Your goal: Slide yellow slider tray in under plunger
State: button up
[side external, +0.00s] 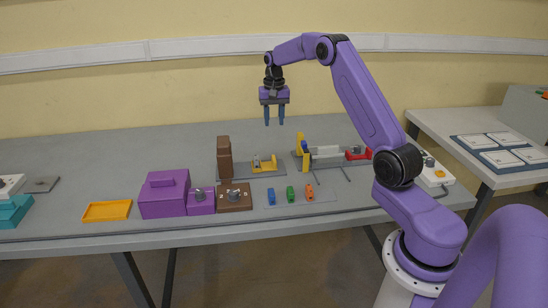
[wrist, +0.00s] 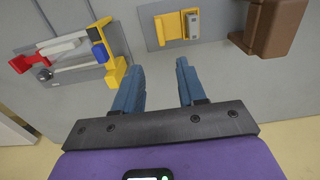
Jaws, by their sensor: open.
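A yellow slider tray (side external: 264,165) with an upright end and a small grey block on it sits on a grey base plate. It also shows in the wrist view (wrist: 169,27), at the top centre. A brown tower (side external: 224,160) stands at the left end of that plate; it is at the upper right in the wrist view (wrist: 270,25). I cannot make out a plunger for certain; the tower's underside is hidden. My gripper (side external: 274,121) is open and empty, pointing down high above the table behind the tray. In the wrist view its blue fingers (wrist: 158,66) are apart with bare table between them.
A fixture with a yellow post (side external: 300,146), a blue part and a red clamp (side external: 358,153) stands right of the tray. In front are purple boxes (side external: 164,197), a brown box (side external: 235,198) and small coloured pieces (side external: 290,194). The table's back left is clear.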

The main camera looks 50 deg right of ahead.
aim_at(274, 158)
notch_tip(274, 158, down, 16)
jog(key=shift+r, duration=0.2)
dwell(0.4)
grip_shut()
